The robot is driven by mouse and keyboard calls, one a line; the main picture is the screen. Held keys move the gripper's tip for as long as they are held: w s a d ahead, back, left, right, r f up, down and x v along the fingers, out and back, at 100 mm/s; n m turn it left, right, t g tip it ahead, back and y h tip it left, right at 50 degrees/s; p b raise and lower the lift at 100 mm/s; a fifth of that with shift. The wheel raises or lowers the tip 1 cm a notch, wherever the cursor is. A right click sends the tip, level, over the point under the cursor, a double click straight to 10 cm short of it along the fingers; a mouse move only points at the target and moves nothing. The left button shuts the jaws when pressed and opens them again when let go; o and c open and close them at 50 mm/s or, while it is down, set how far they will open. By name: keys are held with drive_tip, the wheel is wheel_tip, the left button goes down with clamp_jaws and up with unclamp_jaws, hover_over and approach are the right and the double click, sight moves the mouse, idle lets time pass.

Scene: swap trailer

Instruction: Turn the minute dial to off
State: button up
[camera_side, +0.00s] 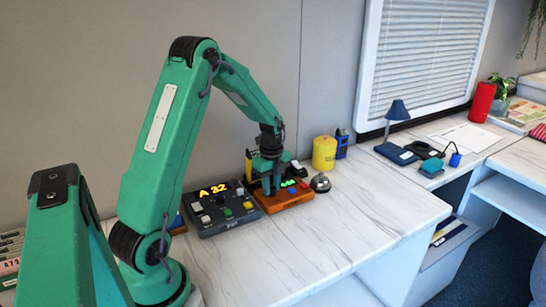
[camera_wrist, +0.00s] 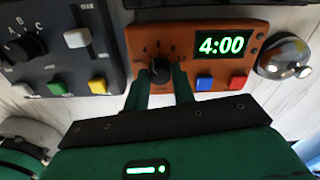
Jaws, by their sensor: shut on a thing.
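The minute dial (camera_wrist: 160,71) is a round black knob on the orange timer box (camera_wrist: 140,40). The timer's green display (camera_wrist: 219,45) reads 4:00. A blue button (camera_wrist: 204,84) and a red button (camera_wrist: 238,82) sit below the display. My gripper (camera_wrist: 161,84) is shut on the dial, one green finger on each side of it. Where the dial points is hard to make out. In the side view my gripper (camera_side: 268,182) comes down from above onto the orange timer (camera_side: 290,200), hiding the dial there.
A dark control panel (camera_side: 222,213) with its own knob (camera_wrist: 27,46), slider and several buttons stands directly left of the timer. A silver bell (camera_side: 320,183) stands close on the right. A yellow canister (camera_side: 324,153) is behind. The white counter in front is clear.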

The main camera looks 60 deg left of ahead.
sight(271, 188)
drive_tip(key=shift+n, duration=3.5)
drive_tip(key=o, duration=1)
drive_tip(key=shift+r, duration=0.1)
drive_tip(key=shift+r, duration=3.85)
